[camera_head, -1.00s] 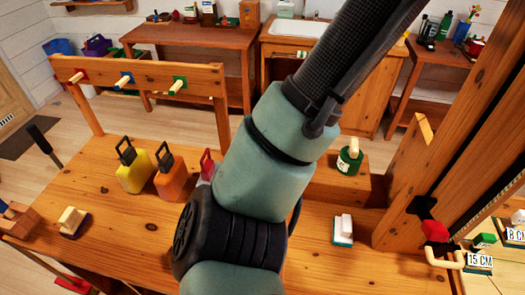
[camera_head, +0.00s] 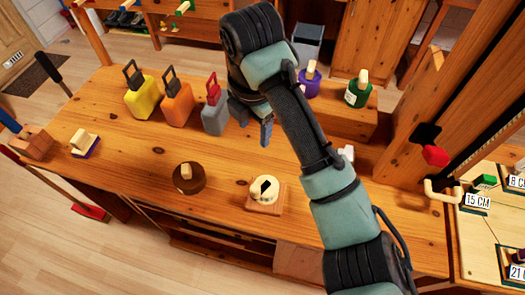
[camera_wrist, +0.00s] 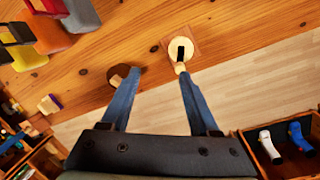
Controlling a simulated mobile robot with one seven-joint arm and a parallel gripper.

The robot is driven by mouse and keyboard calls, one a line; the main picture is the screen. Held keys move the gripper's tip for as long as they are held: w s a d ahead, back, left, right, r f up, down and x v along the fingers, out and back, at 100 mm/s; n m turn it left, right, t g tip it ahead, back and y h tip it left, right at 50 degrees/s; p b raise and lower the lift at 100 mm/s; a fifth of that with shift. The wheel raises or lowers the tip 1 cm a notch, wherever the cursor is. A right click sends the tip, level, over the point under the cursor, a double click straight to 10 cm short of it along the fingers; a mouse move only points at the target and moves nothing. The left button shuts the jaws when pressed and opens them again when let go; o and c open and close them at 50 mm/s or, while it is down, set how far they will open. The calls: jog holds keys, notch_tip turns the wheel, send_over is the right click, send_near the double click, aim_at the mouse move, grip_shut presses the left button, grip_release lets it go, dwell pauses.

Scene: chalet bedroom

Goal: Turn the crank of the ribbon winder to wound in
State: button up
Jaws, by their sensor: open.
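What looks like the ribbon winder stands near the front edge of the workbench: a square wooden base with a cream disc (camera_head: 264,190) and a black bar on top. In the wrist view the disc (camera_wrist: 174,43) lies just beyond the right fingertip, with a pale knob at the bar's near end. I cannot tell the crank's exact setting. My gripper (camera_head: 253,128) is open and empty above the bench, pointing down, behind the winder in the head view. In the wrist view its blue-grey fingers (camera_wrist: 160,74) are spread apart.
A brown round piece with a wooden knob (camera_head: 188,180) stands left of the winder. Yellow (camera_head: 142,100), orange (camera_head: 178,105) and grey (camera_head: 214,118) handled blocks stand behind. A red knob (camera_head: 435,156) and cream crank handle (camera_head: 441,192) are by the right-hand post. Bare bench lies between.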

aim_at(256, 188)
jog(key=s+f+n+b, duration=0.1)
jog(key=f, duration=0.5)
jog(key=s+f+n+g+b, duration=0.1)
jog(key=s+f+b, duration=0.1)
jog(key=f, duration=0.3)
jog(key=s+f+n+g+b, duration=0.1)
jog(key=f, duration=0.5)
jog(key=shift+s+a+f+b, duration=0.15)
jog(key=shift+s+f+b, duration=0.05)
jog(key=shift+f+b, duration=0.1)
grip_shut()
